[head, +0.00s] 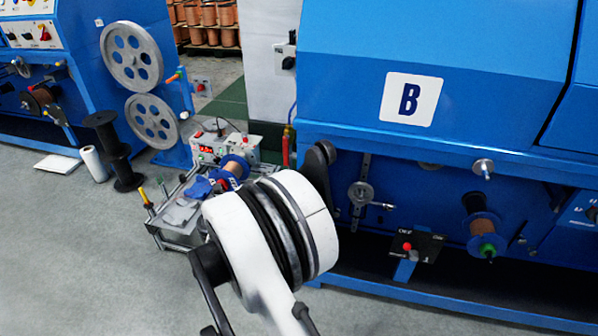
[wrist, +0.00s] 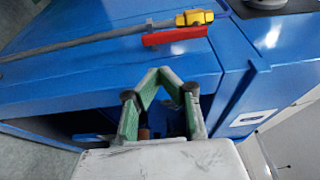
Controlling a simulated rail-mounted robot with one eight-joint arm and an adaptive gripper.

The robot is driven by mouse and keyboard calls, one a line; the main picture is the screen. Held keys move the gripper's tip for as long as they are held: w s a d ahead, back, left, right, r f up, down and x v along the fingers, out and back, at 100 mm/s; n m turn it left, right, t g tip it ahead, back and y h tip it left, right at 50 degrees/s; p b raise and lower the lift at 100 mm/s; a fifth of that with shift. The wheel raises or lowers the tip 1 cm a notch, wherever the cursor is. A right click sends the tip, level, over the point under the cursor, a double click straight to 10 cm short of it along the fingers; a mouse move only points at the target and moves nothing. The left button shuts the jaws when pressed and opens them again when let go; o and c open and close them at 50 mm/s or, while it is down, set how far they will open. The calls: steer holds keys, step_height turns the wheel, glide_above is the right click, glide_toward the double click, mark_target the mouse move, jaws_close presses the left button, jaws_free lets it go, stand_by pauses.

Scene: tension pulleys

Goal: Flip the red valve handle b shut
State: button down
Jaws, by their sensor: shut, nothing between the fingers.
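The red valve handle (wrist: 175,36) is in the wrist view, top centre. It is a flat red bar, roughly in line with a grey pipe (wrist: 85,42) and just below it in the picture. A yellow valve body (wrist: 195,18) sits at the pipe's right end, by the handle. My gripper (wrist: 163,72) is shut and empty, its green fingertips meeting just below the handle in the picture, with a visible gap between. In the head view, a slim red part (head: 286,150) shows by the blue machine's left edge; I cannot tell if it is the same handle. My arm hides the gripper there.
A blue machine marked B (head: 408,99) fills the right of the head view. A small bench unit with a spool (head: 236,166) stands left of my arm. Blue panels (wrist: 110,85) fill much of the wrist view.

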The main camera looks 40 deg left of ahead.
mark_target(286, 152)
steer(key=shift+s+f, duration=0.15)
steer(key=shift+f, duration=0.45)
steer(key=w+b, duration=0.3)
steer(key=w, duration=0.7)
steer(key=shift+a, duration=0.1)
steer(key=shift+w, duration=0.1)
